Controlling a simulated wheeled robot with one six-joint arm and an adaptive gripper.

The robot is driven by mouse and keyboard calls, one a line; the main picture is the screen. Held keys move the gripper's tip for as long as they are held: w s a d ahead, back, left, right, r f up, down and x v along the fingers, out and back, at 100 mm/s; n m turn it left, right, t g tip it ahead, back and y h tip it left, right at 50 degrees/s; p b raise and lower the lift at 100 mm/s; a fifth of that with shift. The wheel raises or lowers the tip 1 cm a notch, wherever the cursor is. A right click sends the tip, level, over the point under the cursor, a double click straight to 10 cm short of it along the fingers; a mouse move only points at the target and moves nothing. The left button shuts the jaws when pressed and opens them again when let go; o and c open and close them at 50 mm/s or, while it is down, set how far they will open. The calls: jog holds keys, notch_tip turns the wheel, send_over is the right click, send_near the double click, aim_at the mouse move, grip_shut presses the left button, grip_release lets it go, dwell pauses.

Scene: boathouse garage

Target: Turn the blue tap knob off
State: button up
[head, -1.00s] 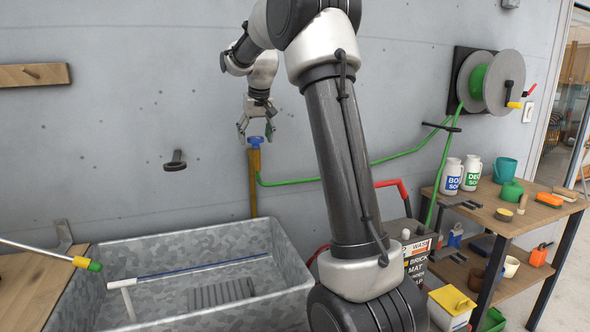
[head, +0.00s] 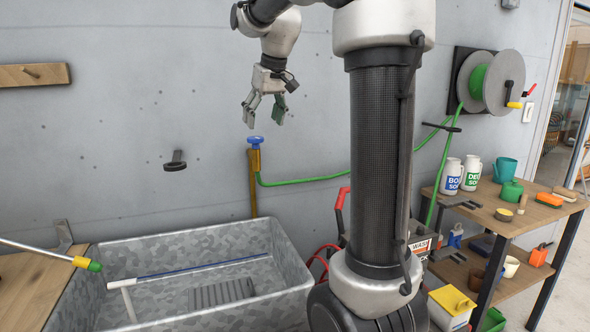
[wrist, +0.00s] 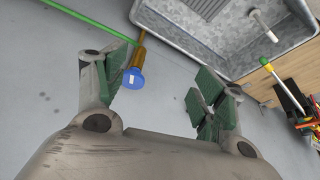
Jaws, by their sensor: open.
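The blue tap knob (head: 254,141) sits on top of a brass standpipe (head: 254,180) against the grey wall, with a green hose joined below it. My gripper (head: 264,124) is open and empty. In the head view it hangs fingers down, just above and a little right of the knob, apparently apart from it. In the wrist view the knob (wrist: 134,78) shows beside the left finger, partly behind it, and off the middle of the gap between the fingertips (wrist: 162,82). I cannot tell which way the knob is turned.
A galvanized trough (head: 205,275) stands below the tap. The green hose (head: 330,175) runs right along the wall to a hose reel (head: 491,80). A wooden shelf bench (head: 535,212) with bottles and pots stands at the right.

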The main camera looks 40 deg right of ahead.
jog(key=s+a+f, duration=0.2)
jog(key=s+f, duration=0.2)
jog(key=s, duration=0.6)
jog(key=s+a+f, duration=0.3)
jog(key=s+f, duration=0.1)
jog(key=s, duration=0.7)
jog(key=shift+s+f, duration=0.15)
jog(key=shift+o, duration=0.2)
